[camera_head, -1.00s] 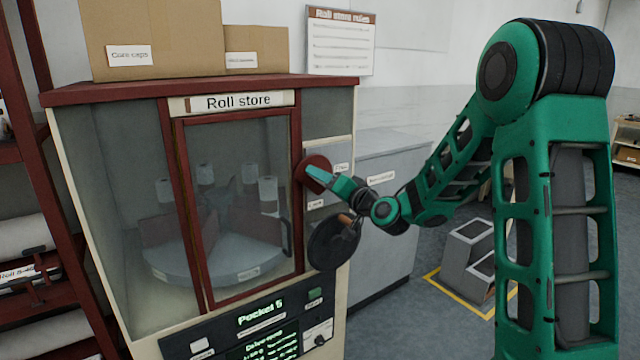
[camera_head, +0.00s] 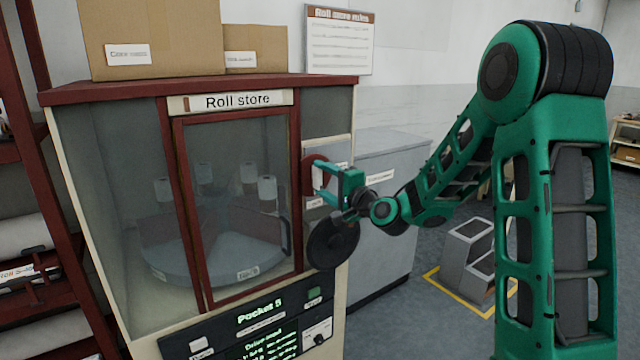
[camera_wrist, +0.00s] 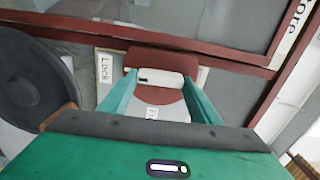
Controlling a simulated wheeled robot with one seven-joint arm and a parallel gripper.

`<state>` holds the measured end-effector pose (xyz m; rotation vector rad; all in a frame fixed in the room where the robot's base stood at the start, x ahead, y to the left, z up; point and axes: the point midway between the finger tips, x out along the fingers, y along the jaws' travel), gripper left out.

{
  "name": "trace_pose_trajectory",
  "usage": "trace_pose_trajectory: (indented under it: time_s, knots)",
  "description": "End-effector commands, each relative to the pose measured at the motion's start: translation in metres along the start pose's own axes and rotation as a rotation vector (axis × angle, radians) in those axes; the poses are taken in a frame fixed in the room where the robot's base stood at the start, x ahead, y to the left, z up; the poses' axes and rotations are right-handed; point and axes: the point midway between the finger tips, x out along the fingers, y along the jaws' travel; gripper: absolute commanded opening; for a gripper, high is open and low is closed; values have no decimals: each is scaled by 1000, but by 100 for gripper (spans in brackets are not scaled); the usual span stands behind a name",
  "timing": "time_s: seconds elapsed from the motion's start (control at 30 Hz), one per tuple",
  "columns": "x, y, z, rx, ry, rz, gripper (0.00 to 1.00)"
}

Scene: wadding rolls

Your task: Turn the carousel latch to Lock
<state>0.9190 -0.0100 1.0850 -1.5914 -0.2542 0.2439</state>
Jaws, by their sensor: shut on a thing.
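The carousel latch is a dark red disc (camera_head: 309,174) on the right front of the roll store cabinet. In the wrist view its pale bar (camera_wrist: 162,78) crosses the disc (camera_wrist: 153,62), with a dark mark on its left end, the end toward the "Lock" label (camera_wrist: 104,68). A second label (camera_wrist: 152,113) shows partly between my fingers. My gripper (camera_head: 319,181) is shut on the bar, one finger at each end; in the head view the fingers stand one above the other. The bar itself is hidden or too small there.
A black handwheel (camera_head: 333,243) with a wooden knob sits just below my gripper. The glazed carousel door (camera_head: 238,220) is left of the latch. A grey cabinet (camera_head: 392,235) stands to the right. Boxes (camera_head: 150,40) lie on top; a control panel (camera_head: 265,332) is below.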

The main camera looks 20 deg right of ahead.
Motion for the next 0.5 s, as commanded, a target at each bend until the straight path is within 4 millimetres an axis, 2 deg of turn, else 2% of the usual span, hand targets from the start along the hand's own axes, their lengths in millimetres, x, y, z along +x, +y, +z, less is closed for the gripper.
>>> trace_pose_trajectory:
  time_s: [0.5]
  knots:
    - [-1,4,-3,52,6,8,34]
